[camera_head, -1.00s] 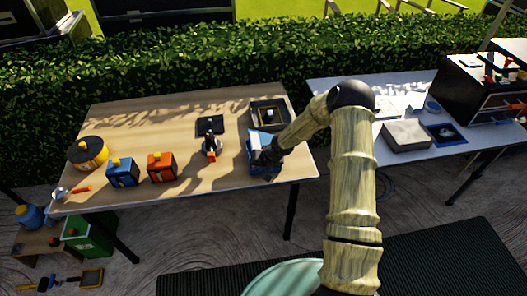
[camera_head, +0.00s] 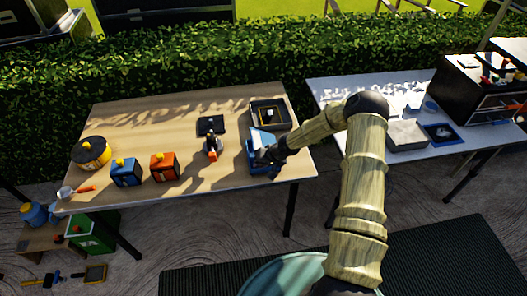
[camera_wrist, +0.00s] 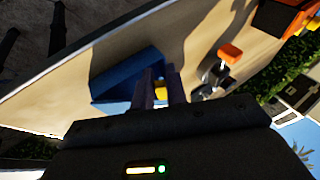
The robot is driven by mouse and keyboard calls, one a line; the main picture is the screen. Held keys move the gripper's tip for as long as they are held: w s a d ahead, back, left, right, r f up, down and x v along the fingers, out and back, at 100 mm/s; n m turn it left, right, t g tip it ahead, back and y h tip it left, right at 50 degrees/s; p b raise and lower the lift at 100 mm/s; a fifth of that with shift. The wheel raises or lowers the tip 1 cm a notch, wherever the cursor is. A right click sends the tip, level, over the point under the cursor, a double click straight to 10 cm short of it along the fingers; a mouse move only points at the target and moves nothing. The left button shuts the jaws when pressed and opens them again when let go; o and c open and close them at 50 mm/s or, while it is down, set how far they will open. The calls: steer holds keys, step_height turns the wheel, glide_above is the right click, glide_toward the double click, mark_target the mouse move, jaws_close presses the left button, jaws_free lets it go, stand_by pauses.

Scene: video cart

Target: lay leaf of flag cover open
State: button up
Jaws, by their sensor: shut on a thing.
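The blue flag cover (camera_head: 254,163) stands near the right front of the wooden table, with a pale bluish leaf (camera_head: 262,139) tilted up on it. In the wrist view the cover's blue body (camera_wrist: 125,75) lies just beyond and left of the fingers. My gripper (camera_head: 264,156) is at the cover's front right side. In the wrist view its two fingers (camera_wrist: 160,88) are close together with a small yellow tab (camera_wrist: 160,90) between them. The fingers and wrist hide part of the cover, and how the tab joins the leaf is hard to see.
A dark grey tray (camera_head: 284,108) stands behind the cover. A black-and-orange device (camera_head: 212,146) and a dark pad (camera_head: 210,125) are to its left. Orange (camera_head: 164,167) and blue (camera_head: 125,173) boxes stand farther left. A white table (camera_head: 330,89) is at right.

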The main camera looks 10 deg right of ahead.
steer(key=shift+d+r+y+p, duration=0.3)
steer(key=shift+r+p, duration=0.1)
steer(key=shift+p, duration=0.15)
steer(key=shift+d+r+y+b, duration=0.3)
steer(key=shift+d+r+y, duration=0.3)
steer(key=shift+y, duration=0.3)
steer(key=shift+m, duration=0.3)
